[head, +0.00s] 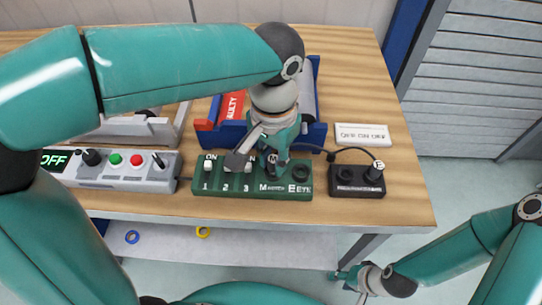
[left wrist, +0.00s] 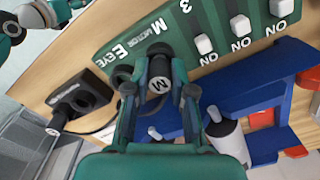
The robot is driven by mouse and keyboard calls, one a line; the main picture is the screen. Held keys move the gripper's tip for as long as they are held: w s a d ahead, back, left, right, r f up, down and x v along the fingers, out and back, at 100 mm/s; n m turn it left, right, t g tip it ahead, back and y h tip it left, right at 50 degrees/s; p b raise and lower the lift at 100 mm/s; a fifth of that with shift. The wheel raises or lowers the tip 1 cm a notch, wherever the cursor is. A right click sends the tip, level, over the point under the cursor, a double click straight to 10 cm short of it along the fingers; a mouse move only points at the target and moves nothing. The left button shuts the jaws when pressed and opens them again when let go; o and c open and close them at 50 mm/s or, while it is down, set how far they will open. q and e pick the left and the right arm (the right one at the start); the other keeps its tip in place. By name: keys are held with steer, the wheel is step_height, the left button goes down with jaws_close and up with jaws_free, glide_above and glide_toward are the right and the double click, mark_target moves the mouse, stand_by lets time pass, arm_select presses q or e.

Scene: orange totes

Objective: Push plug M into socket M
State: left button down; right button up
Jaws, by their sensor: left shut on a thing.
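Plug M, a black plug with a white M on its end (left wrist: 160,86), is held between the fingers of my left gripper (left wrist: 160,100), which is shut on it. In the head view my left gripper (head: 273,158) points down at the M end of the green panel (head: 220,188). Plug M is at the place of socket M beside the "M MOTOR" label; the gripper and plug hide the socket, and I cannot tell how deep the plug sits. My right gripper (head: 350,281) is low at the right, off the table; its finger state is unclear.
Socket E (head: 300,173) is to the right on the panel. A black holder (head: 358,190) carries plug E (head: 376,170), its cable running behind. Three white switches (head: 228,167) sit left. A blue cradle (head: 318,132) and red FAULTY tag (head: 232,106) stand behind. A grey control box (head: 125,183) is left.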

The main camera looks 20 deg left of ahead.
arm_select(q)
steer(key=shift+f, duration=0.2)
steer(key=c, duration=0.9)
jaws_free()
step_height(320, 180, up, 12)
steer(key=shift+f, duration=0.1)
